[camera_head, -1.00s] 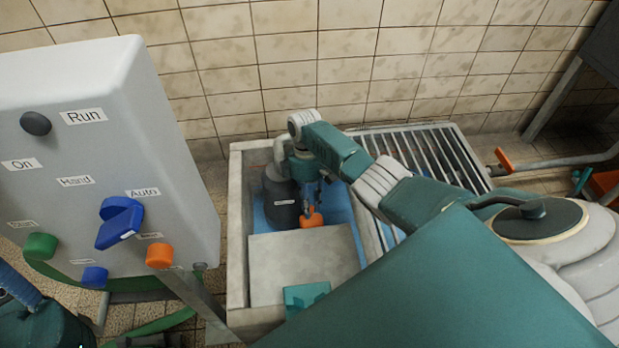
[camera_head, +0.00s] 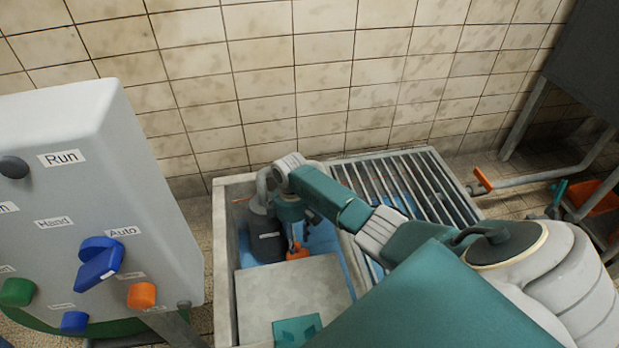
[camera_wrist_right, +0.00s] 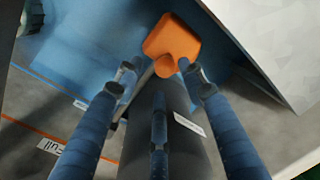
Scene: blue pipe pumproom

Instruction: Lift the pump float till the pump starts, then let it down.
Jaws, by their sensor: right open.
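The orange pump float (camera_head: 298,252) is low in the sump beside the dark pump (camera_head: 265,238). My right gripper (camera_head: 300,236) is just above the float, pointing down. In the right wrist view, the float (camera_wrist_right: 172,42) lies beyond the fingertips of my open right gripper (camera_wrist_right: 160,72), with nothing held between them. I cannot tell whether a fingertip touches it. The dark pump body (camera_wrist_right: 158,125) shows behind the fingers. The Run lamp (camera_head: 14,167) on the grey control panel looks dark. The blue selector (camera_head: 98,264) is by the Auto label. My left gripper is out of view.
The sump rim (camera_head: 226,270) surrounds the pump. A grey cover slab (camera_head: 290,285) lies in front of the float, and a metal grating (camera_head: 425,180) to the right. A red line with a "Full" label (camera_wrist_right: 55,146) shows in the wrist view. The tiled wall stands behind.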

